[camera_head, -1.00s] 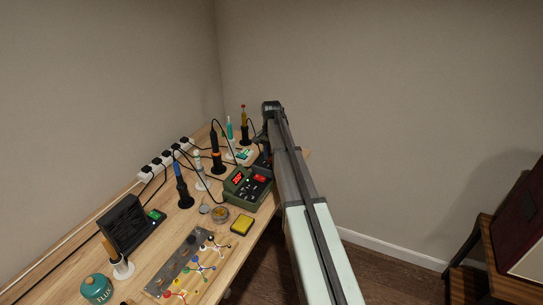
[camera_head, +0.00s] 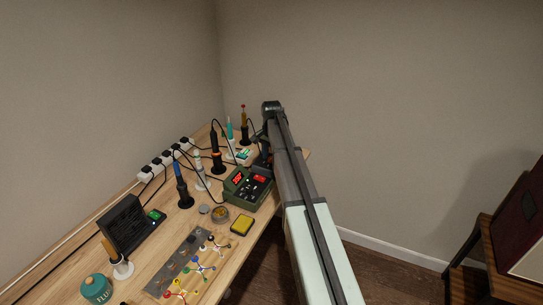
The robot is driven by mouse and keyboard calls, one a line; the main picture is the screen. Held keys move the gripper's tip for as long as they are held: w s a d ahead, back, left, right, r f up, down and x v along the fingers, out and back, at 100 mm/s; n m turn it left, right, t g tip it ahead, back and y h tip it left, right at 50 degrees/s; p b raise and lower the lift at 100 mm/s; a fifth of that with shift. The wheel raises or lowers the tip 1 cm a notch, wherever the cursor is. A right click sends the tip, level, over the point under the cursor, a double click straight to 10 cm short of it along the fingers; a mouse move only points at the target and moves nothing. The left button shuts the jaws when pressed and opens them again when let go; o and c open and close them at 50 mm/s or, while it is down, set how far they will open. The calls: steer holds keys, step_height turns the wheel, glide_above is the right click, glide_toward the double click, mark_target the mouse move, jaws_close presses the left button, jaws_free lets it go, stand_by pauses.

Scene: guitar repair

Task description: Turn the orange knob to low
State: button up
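The green soldering station (camera_head: 240,199) stands near the right edge of the bench, with two lit red displays (camera_head: 239,178) and small dark controls on its front. I cannot pick out an orange knob on it at this size. My arm reaches in from the lower right, past the station's right side. My gripper (camera_head: 265,154) is a small dark shape below the arm's far end, just behind the station. Its fingers are too small and too covered to show whether they are open or touching anything.
Several soldering irons in stands (camera_head: 185,195) and a white power strip (camera_head: 164,160) line the bench's back. A yellow sponge (camera_head: 242,224), solder tin (camera_head: 219,215), metal plate with coloured pieces (camera_head: 179,264), dark box (camera_head: 123,222) and flux jar (camera_head: 96,289) lie nearer.

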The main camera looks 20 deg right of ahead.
mark_target(272, 158)
steer(key=shift+o, duration=0.3)
steer(key=shift+r, duration=0.1)
step_height(272, 158, up, 14)
steer(key=shift+f, duration=0.2)
stand_by(0.6)
